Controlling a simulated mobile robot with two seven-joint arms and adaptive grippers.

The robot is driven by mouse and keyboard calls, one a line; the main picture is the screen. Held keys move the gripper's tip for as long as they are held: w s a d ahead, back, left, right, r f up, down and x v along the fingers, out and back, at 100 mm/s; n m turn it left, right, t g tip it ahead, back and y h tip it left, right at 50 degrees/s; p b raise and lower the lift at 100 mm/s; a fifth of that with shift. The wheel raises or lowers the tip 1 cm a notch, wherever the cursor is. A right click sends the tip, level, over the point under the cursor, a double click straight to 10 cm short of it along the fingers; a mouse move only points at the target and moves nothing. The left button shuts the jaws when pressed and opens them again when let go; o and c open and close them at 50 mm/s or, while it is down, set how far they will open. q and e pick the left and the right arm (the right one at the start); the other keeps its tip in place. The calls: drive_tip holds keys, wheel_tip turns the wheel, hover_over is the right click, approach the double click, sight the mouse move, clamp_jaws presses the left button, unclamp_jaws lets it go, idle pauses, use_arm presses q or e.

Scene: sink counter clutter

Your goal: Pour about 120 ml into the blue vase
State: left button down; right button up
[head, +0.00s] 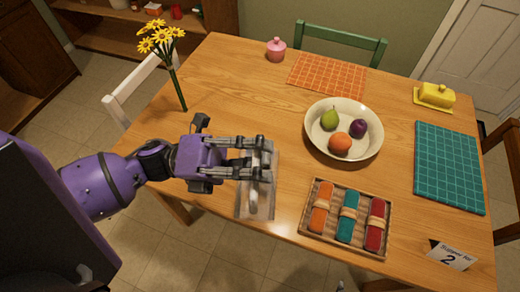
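No blue vase shows in the head view. Yellow flowers (161,37) on a green stem stand at the table's left edge; no vase is visible around the stem. My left gripper (269,161) is over the table's near left part, its fingers pointing right with a gap between them. A grey, shiny, partly see-through object (257,207) lies under and beside the fingertips. The fingers cover part of it, and I cannot tell whether they grip it. No other pouring vessel is visible. My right gripper is out of view.
A cream bowl (314,145) of fruit stands mid-table. A wooden tray (333,242) of rolled cloths lies nearer. A teal mat (448,165), yellow butter dish (436,95), orange mat (327,75), pink pot (276,50) and number card (452,254) are around.

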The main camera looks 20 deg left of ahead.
sight(263, 197)
use_arm(q)
drive_tip(key=shift+w+a+r+n+t+p, duration=0.15)
drive_tip(key=shift+w+r+n+t, duration=0.1)
drive_tip(key=shift+w+n, duration=0.2)
drive_tip(key=shift+w+a+r+n+t+p, duration=0.1)
drive_tip(key=shift+w+r+n+t, duration=0.05)
drive_tip(key=shift+w+n+t, duration=0.3)
drive_tip(key=shift+w+a+r+n+t+p, duration=0.1)
drive_tip(key=shift+w+a+r+n+p, duration=0.15)
drive_tip(key=shift+w, duration=0.3)
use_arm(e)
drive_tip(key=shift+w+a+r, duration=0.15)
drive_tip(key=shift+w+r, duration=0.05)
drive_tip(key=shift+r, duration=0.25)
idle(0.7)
use_arm(q)
drive_tip(key=shift+d+f, duration=0.1)
drive_tip(key=shift+d, duration=0.05)
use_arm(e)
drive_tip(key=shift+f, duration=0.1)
